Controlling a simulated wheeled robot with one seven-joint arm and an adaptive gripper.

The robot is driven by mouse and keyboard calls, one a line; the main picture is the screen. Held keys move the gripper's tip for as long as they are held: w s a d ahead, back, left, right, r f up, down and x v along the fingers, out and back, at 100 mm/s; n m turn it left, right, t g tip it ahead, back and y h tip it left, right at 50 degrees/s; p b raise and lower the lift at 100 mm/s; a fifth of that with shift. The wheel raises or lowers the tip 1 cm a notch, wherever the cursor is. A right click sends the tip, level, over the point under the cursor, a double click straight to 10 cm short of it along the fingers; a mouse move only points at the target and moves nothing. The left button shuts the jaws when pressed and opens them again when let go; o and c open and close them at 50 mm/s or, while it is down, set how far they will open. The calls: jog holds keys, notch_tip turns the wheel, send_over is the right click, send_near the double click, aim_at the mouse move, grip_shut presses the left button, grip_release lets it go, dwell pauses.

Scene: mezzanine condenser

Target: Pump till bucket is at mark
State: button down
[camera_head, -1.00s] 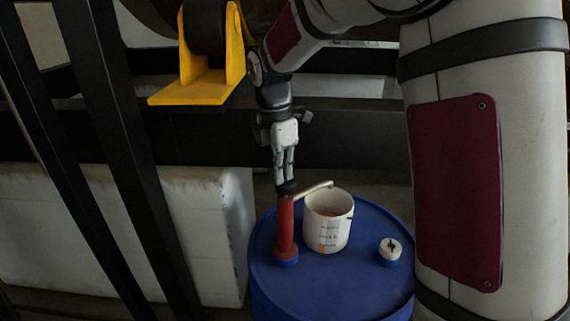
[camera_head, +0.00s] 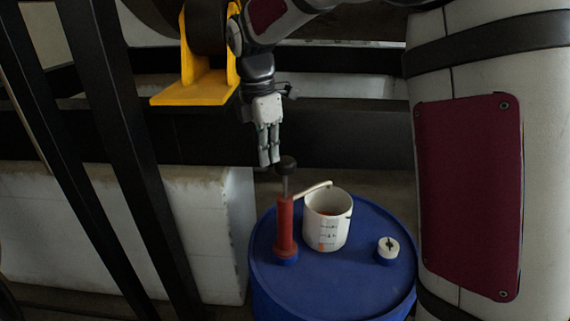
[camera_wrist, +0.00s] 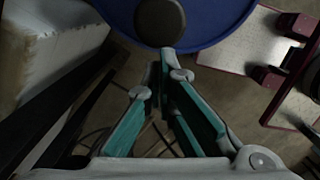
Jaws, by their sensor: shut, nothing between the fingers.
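A red hand pump (camera_head: 285,228) stands upright on a blue drum (camera_head: 330,285). Its black knob (camera_head: 286,164) is raised on a thin rod above the red body. Its pale spout reaches over the rim of a white bucket (camera_head: 327,232) on the drum lid. The bucket has dark marks and an orange patch on its side; some orange-red shows inside, but the level is hard to tell. My gripper (camera_head: 269,163) is shut and empty, fingers down, just left of the knob. In the wrist view the knob (camera_wrist: 160,22) lies beyond the fingertips (camera_wrist: 166,65).
A white cap (camera_head: 388,248) sits on the drum lid at the right. A yellow bracket (camera_head: 195,88) and a dark beam (camera_head: 190,138) are behind and left of my gripper. Black posts (camera_head: 125,150) and a white block (camera_head: 210,230) stand at the left.

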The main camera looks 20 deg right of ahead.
aim_at(283, 160)
notch_tip(283, 160, up, 7)
jog(key=shift+a, duration=0.35)
jog(key=shift+f, duration=0.1)
dwell(0.6)
jog(key=d, duration=0.1)
jog(key=d+p, duration=0.2)
jog(key=shift+w+d+f, duration=0.15)
jog(key=shift+w+f, duration=0.05)
jog(key=shift+f, duration=0.05)
jog(key=shift+w+d+f, duration=0.1)
jog(key=shift+w+f, duration=0.05)
jog(key=shift+w+d+f+b, duration=0.15)
jog(key=shift+f+b, duration=0.5)
jog(key=shift+f, duration=0.95)
jog(key=shift+s+d+f+b, duration=0.15)
jog(key=shift+f+b, duration=0.5)
jog(key=shift+f, duration=1.35)
